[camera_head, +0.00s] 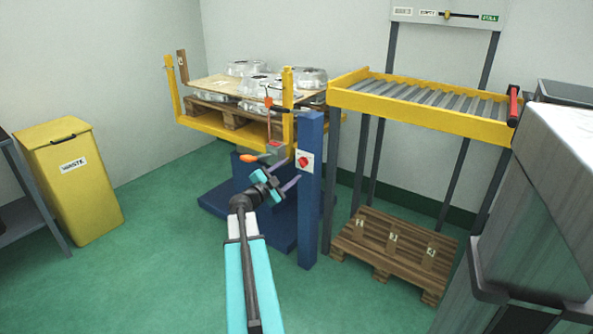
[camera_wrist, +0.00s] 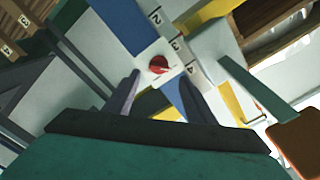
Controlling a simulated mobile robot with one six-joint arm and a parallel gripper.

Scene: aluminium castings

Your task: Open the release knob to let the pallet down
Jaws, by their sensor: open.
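The red release knob (camera_head: 304,162) sits on a white plate on the blue post (camera_head: 311,200) of the pallet lift. It also shows between my fingers in the wrist view (camera_wrist: 158,65). My gripper (camera_head: 291,174) is open, its two fingers pointing at the knob and apart from it; it also shows in the wrist view (camera_wrist: 158,95). The loaded wooden pallet (camera_head: 222,114) rests in the raised yellow frame (camera_head: 222,128), bearing a board and several shiny castings (camera_head: 255,84). The knob's exact setting is too small to tell.
An orange-handled lever (camera_head: 249,157) is left of the post. A yellow roller rack (camera_head: 425,113) stands to the right, with a numbered wooden pallet (camera_head: 392,245) on the floor below it. A yellow waste bin (camera_head: 72,185) is at the left. Green floor between is free.

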